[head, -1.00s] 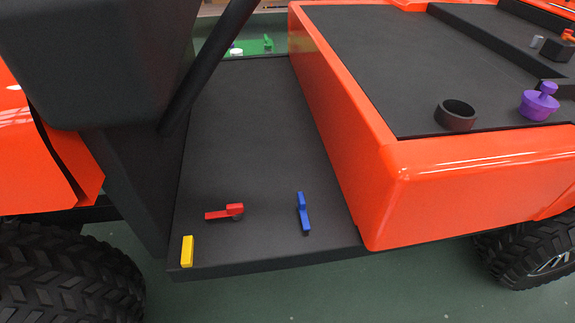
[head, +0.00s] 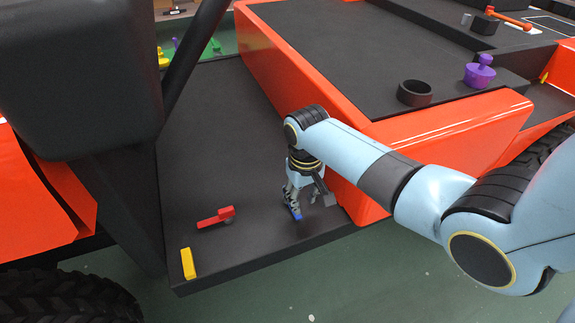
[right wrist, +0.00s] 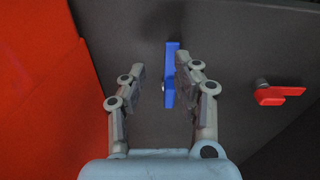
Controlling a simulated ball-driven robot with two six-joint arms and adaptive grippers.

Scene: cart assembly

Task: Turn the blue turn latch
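The blue turn latch (right wrist: 170,75) lies on the dark floor panel of the cart. In the right wrist view it stands lengthwise between the two fingers of my right gripper (right wrist: 168,80), with gaps to both sides. The fingers are open and the latch's near end reaches between them. In the head view my right gripper (head: 305,200) points down over the latch and hides most of it; only a small blue part (head: 296,215) shows. My left gripper is in neither view.
A red latch (head: 216,217) lies left of the gripper, and a yellow block (head: 188,263) sits near the panel's front edge. The orange cart wall (head: 300,90) rises close beside my right gripper. A purple knob (head: 480,72) and black ring (head: 414,93) stand on the raised deck.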

